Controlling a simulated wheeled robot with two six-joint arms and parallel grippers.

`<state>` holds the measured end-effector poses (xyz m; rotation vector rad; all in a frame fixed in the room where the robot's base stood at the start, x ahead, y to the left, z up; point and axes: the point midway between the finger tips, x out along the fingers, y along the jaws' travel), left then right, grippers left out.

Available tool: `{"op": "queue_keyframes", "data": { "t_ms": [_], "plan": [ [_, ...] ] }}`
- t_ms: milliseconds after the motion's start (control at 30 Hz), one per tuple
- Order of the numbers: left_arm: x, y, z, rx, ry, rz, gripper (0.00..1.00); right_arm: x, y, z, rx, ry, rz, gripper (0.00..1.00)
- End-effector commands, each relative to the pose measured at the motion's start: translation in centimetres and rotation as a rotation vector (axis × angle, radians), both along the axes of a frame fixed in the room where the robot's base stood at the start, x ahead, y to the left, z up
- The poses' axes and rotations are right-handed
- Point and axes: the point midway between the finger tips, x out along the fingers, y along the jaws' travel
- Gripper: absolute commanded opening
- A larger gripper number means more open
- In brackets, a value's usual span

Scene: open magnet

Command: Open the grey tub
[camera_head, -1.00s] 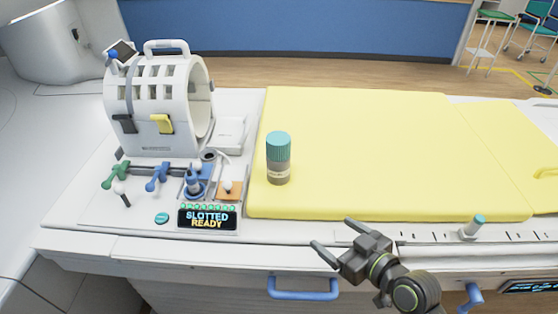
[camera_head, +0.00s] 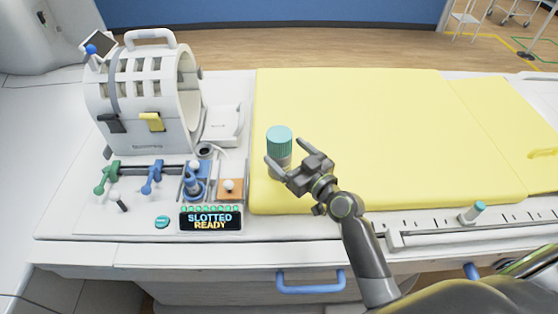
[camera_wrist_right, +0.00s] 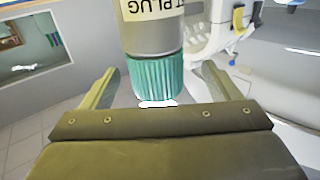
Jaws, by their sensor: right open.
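The grey tub (camera_head: 283,160) with a ribbed teal lid (camera_head: 279,138) stands upright on the yellow mat, near its left front part. Its label (camera_wrist_right: 153,8) appears upside down in the right wrist view and partly reads "PLUG". My right gripper (camera_head: 286,153) is open at the tub, its two fingers on either side. In the right wrist view the teal lid (camera_wrist_right: 156,78) lies between the open fingers (camera_wrist_right: 158,85), with a visible gap on each side. The gripper partly hides the tub's lower body in the head view. My left gripper is not in view.
The yellow mat (camera_head: 380,120) is clear to the right. Left of it stand a white ring-shaped device (camera_head: 150,105), green and blue handles, and a display (camera_head: 210,220) reading "SLOTTED READY".

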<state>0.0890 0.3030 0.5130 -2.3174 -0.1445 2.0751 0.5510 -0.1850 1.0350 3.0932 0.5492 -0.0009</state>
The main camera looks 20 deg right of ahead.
Motion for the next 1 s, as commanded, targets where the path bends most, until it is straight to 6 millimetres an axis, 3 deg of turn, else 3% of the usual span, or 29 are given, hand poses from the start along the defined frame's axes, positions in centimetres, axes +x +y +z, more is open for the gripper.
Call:
{"op": "queue_keyframes", "data": {
  "t_ms": [133, 267, 633, 1000],
  "plan": [
    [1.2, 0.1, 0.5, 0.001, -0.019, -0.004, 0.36, 1.0, 0.4, 0.0, 0.0, 0.001, 0.0, 0.83],
    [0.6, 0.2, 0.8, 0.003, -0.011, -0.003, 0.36, 1.6, 0.5, 0.2, 0.001, -0.001, 0.0, 0.83],
    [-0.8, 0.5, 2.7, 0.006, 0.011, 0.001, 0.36, 5.6, 1.5, 0.5, 0.001, 0.001, 0.001, 0.83],
    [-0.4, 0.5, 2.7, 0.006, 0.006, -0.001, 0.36, 6.2, 1.7, 0.3, 0.0, 0.0, 0.0, 0.83]
  ]
}}
